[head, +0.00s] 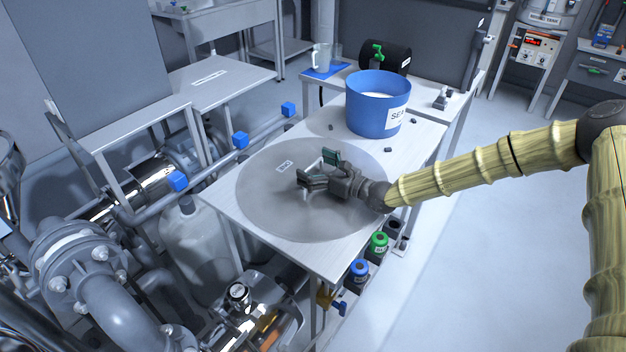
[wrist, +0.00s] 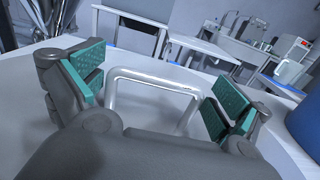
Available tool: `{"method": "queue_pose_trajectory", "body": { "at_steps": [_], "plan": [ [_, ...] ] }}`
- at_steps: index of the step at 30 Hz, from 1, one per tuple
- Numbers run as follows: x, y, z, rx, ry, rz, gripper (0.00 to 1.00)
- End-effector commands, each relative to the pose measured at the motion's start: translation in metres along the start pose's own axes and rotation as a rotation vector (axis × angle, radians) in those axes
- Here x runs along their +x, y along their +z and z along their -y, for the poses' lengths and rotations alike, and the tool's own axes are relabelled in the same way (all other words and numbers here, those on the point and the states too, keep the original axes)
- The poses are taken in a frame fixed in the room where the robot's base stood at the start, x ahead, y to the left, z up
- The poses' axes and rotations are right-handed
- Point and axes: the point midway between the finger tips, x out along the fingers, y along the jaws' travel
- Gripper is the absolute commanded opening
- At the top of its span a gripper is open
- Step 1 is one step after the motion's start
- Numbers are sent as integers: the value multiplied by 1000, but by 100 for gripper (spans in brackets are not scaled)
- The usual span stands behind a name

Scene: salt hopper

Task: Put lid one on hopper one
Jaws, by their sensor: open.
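The lid (head: 262,205) is a large, flat, translucent grey disc with a small label. It lies on the white table in the head view and reaches past the table's edges. Its metal loop handle stands upright in the wrist view (wrist: 152,80). My gripper (head: 322,170) is open over the middle of the lid, its green-padded fingers on either side of the handle, apart from it. The blue hopper (head: 373,112) is a round tub with a white label, open at the top with pale contents. It stands behind and right of the lid.
Small dark pieces (head: 388,150) lie near the hopper. A jug (head: 321,57) on a blue mat and a black cylinder (head: 385,57) with a green valve stand behind. Pipes (head: 90,255) crowd the left. Green (head: 379,243) and blue (head: 359,268) knobs line the front edge. Floor at right is clear.

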Motion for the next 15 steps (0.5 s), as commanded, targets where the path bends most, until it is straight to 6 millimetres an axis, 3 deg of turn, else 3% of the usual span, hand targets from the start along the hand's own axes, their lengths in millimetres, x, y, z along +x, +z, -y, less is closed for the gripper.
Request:
{"method": "queue_pose_trajectory", "body": {
  "at_steps": [5, 6, 15],
  "plan": [
    [0, 0, 0, 0, 0, 0, 100],
    [0, 0, 0, 0, 0, 0, 96],
    [0, 0, 0, 0, 0, 0, 42]
  ]
}}
